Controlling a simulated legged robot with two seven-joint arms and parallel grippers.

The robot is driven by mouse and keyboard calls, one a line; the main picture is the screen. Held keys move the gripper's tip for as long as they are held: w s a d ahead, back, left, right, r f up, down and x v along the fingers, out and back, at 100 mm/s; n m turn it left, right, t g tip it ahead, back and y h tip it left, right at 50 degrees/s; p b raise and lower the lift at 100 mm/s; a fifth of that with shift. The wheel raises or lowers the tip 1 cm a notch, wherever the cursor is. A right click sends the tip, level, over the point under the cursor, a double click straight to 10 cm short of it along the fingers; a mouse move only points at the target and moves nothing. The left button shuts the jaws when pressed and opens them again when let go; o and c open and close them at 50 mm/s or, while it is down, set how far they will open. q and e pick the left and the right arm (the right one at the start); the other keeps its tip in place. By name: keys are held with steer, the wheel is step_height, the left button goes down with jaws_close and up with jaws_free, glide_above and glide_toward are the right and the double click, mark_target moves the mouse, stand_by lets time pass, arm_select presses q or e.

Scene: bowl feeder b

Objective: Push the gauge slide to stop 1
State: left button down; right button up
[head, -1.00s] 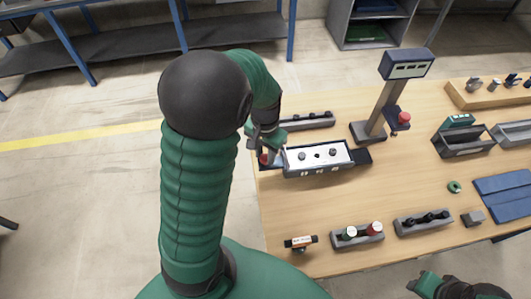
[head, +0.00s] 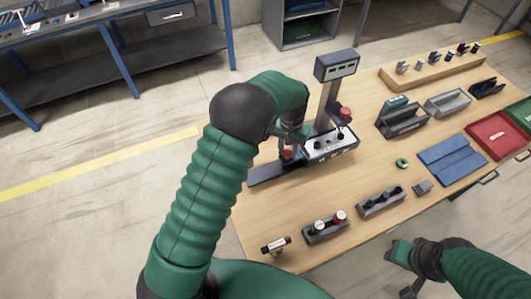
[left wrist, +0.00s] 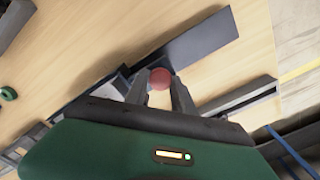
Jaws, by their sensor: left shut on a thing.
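The gauge slide (head: 345,146) is a carriage with a white top and dark knobs. It sits toward the right end of a dark rail (head: 268,175), beside the gauge column (head: 325,100). A long bare stretch of rail shows on its left. A red knob (head: 287,155) is at the slide's left end; it also shows in the left wrist view (left wrist: 160,78). My left gripper (head: 290,147) has its fingers on both sides of this knob. My right gripper (head: 404,277) is at the lower right, away from the gauge; its jaw opening is unclear.
The gauge column carries a display head (head: 337,65) and a red button (head: 345,113). Grey bins (head: 402,122), a blue mat (head: 452,160) and a red tray (head: 497,135) lie right.

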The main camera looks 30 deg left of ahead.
arm_select(q)
steer(key=w+d, duration=0.2)
steer(key=w, duration=0.1)
steer(key=w+d+p, duration=0.1)
steer(key=w+d, duration=0.2)
steer(key=shift+w+d, duration=0.1)
steer(key=shift+w, duration=0.1)
steer(key=c, duration=1.1)
jaws_free()
steer(key=shift+o, duration=0.2)
step_height(320, 180, up, 17)
steer(key=b, duration=0.1)
steer(key=shift+b, duration=0.3)
steer(key=shift+f, duration=0.1)
